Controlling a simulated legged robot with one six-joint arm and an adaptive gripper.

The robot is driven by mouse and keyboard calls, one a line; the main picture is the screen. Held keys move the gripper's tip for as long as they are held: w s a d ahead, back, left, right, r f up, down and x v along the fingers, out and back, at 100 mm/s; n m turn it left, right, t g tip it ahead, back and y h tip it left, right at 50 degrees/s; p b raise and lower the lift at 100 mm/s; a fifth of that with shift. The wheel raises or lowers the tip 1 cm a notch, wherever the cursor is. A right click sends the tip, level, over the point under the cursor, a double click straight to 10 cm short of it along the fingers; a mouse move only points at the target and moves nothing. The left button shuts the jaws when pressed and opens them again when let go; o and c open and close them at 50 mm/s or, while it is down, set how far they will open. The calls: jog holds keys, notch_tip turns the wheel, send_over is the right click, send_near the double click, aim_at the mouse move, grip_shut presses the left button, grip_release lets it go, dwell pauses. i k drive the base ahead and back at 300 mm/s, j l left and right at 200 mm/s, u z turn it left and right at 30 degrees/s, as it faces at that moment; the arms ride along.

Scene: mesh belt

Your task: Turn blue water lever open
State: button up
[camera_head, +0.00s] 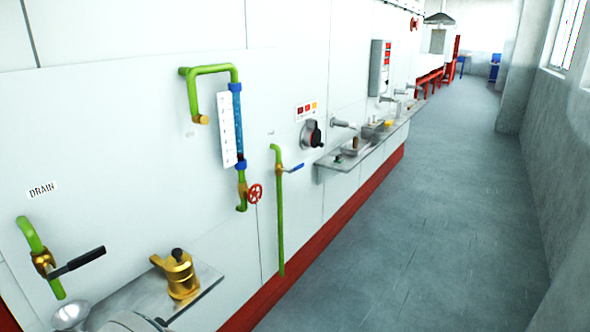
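A blue lever (296,168) sits on a thin vertical green pipe (280,215) on the white wall, near the middle of the picture. The lever sticks out to the right of the pipe and is roughly level, tilted slightly upward at its far end. A small valve body joins it to the pipe. My gripper is not clearly seen; a grey rounded part at the bottom edge may be mine, but I cannot tell.
A black lever (80,262) under a DRAIN label (42,190) is at lower left. A red handwheel (255,193) is left of the blue lever. A brass device (177,274) stands on a steel shelf (205,283). The grey floor (400,240) is clear on the right.

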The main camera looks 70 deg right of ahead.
aim_at(297, 167)
jog(key=z, duration=2.3)
jog(key=i+l, duration=0.15)
jog(key=i, duration=0.4)
jog(key=i+l, duration=0.15)
jog(key=i, duration=0.35)
jog(key=i+l+u, duration=0.1)
jog(key=i, duration=0.45)
jog(key=i+l, duration=0.25)
jog(key=i, duration=0.25)
jog(key=i+l+u, duration=0.1)
jog(key=i, duration=0.45)
